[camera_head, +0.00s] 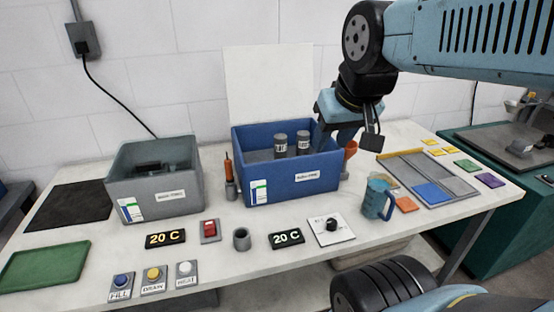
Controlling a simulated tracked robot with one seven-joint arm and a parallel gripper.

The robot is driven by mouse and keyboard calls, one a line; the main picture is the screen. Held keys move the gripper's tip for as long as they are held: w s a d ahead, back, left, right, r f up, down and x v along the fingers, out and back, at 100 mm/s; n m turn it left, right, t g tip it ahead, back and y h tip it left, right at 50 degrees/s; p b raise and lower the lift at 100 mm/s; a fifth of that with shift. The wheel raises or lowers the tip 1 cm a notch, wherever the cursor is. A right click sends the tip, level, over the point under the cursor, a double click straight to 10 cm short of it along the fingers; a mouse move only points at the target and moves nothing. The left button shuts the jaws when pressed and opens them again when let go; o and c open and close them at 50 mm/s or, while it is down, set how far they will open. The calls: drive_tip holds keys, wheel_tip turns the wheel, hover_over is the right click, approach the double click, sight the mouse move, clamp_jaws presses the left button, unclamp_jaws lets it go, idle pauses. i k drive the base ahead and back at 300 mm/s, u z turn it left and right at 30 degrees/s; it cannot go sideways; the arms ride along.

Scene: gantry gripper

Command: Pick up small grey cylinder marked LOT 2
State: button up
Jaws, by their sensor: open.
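Two small grey cylinders stand upright inside the blue box (262,176): a left one (281,146) and a right one (303,144). Each has a white label with dark marks, too small to read, so I cannot tell which is LOT 2. The box wall hides their lower parts. I see nothing between the fingers.
A grey box (155,193) stands left of the blue box. A screwdriver-like orange tool (229,172) stands between them. A blue mug (378,199) and a partitioned tray (450,188) are at right. Buttons, displays and a hollow grey cup (241,239) line the front.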

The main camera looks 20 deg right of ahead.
sight(303, 136)
drive_tip(key=z, duration=1.4)
drive_tip(key=i, duration=0.1)
drive_tip(key=u, duration=3.05)
drive_tip(key=k, duration=1.5)
drive_tip(key=z, duration=1.15)
drive_tip(key=i, duration=1)
